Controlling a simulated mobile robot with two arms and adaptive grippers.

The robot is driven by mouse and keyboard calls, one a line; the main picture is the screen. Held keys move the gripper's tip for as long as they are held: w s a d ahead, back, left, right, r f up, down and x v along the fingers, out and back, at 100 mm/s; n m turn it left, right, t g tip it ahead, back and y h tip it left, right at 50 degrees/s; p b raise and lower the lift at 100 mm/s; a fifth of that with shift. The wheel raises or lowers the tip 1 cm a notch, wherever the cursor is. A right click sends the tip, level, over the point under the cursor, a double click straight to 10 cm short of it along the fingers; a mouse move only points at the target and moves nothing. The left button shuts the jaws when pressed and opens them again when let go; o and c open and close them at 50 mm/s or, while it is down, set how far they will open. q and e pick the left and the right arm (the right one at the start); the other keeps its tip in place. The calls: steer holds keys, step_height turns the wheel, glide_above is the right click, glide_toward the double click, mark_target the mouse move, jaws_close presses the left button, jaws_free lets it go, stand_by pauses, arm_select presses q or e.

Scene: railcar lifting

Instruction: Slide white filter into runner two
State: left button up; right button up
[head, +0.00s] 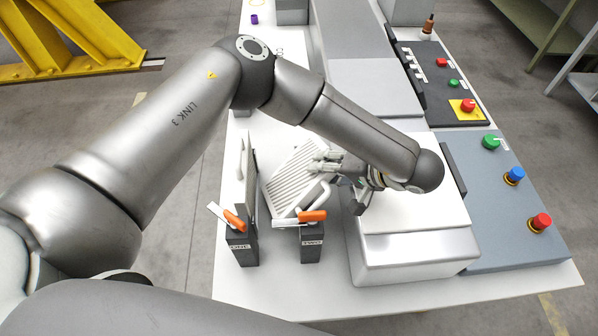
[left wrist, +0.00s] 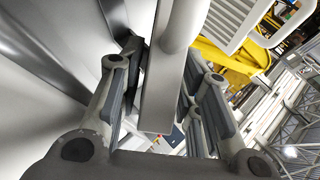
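The white filter (head: 291,181) is a ribbed panel with a looped handle, tilted behind the runner posts in the head view. Its ribbed face (left wrist: 233,18) shows at the top of the left wrist view. My left gripper (head: 330,163) is at the filter's right side. In the left wrist view its fingers (left wrist: 165,100) are closed around the pale handle bar (left wrist: 162,85). Runner two (head: 311,246) is a dark post marked TWO with an orange lever, in front of the filter. The filter's lower edge is partly hidden, so contact with the runner is unclear. My right gripper is not visible.
Runner one (head: 242,250), with an orange lever (head: 234,221), stands left of runner two. An upright dark plate (head: 249,180) is behind it. A white box (head: 415,250) stands close on the right. Colored buttons (head: 514,176) are on the grey panel beyond. The front table edge is clear.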

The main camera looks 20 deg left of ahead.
arm_select(q)
steer(key=shift+w+a+f, duration=0.2)
steer(key=shift+a+f, duration=0.15)
steer(key=shift+d, duration=0.1)
steer(key=shift+c, duration=0.4)
jaws_close()
steer(key=shift+r, duration=0.15)
